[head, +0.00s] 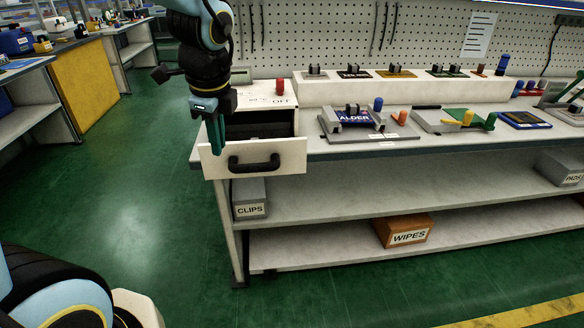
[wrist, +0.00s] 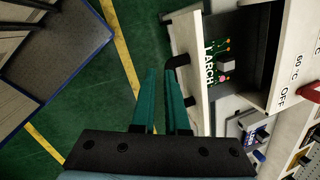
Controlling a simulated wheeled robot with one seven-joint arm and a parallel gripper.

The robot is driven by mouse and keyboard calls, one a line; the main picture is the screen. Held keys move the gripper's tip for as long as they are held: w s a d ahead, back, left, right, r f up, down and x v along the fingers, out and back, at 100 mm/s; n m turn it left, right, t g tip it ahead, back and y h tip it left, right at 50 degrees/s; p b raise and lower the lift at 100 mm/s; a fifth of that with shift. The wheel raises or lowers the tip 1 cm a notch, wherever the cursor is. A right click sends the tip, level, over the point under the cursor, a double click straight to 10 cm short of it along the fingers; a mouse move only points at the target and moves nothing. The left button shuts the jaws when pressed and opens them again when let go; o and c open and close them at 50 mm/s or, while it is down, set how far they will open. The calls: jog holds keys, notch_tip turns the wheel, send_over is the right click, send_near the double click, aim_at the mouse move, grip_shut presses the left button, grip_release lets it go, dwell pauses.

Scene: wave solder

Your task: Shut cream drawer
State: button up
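The cream drawer (head: 285,157) is pulled out from its cream housing (head: 260,97) at the left end of the bench. Its front bears a black bar handle (head: 254,163). In the wrist view the drawer front (wrist: 187,35) is seen from above, and its handle (wrist: 180,60) is close to the right fingertip; I cannot tell if they touch. A green circuit board (wrist: 222,58) and a LARCH label show in the open drawer. My gripper (head: 217,150) points down at the left part of the drawer front. Its teal fingers (wrist: 161,72) are slightly apart with nothing between them.
The bench top right of the housing carries an ALDER fixture (head: 352,118) and other boards. A CLIPS bin (head: 249,198) and a WIPES box (head: 405,231) sit on lower shelves. The green floor before the drawer is clear.

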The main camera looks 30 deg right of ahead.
aim_at(293, 158)
jog(key=s+d+m, duration=0.2)
jog(key=d+m, duration=0.2)
jog(key=s+d+m+b, duration=0.1)
jog(key=s+d+m, duration=0.2)
jog(key=d+m, duration=0.1)
jog(key=s+d+m+t+h+b, duration=0.1)
jog(key=s+d+m, duration=0.2)
jog(key=m, duration=0.3)
jog(key=shift+s+d, duration=0.15)
jog(key=shift+d, duration=0.75)
grip_shut()
jog(key=w+d+f, duration=0.1)
jog(key=w+f, duration=0.1)
jog(key=f, duration=0.1)
jog(key=w+d+f, duration=0.1)
jog(key=w+f, duration=0.1)
jog(key=f, duration=0.1)
jog(key=w+d+f, duration=0.1)
jog(key=f, duration=0.2)
jog(key=shift+w, duration=0.4)
jog(key=shift+w+d+f, duration=0.1)
jog(key=shift+w+d, duration=0.15)
jog(key=shift+w, duration=0.25)
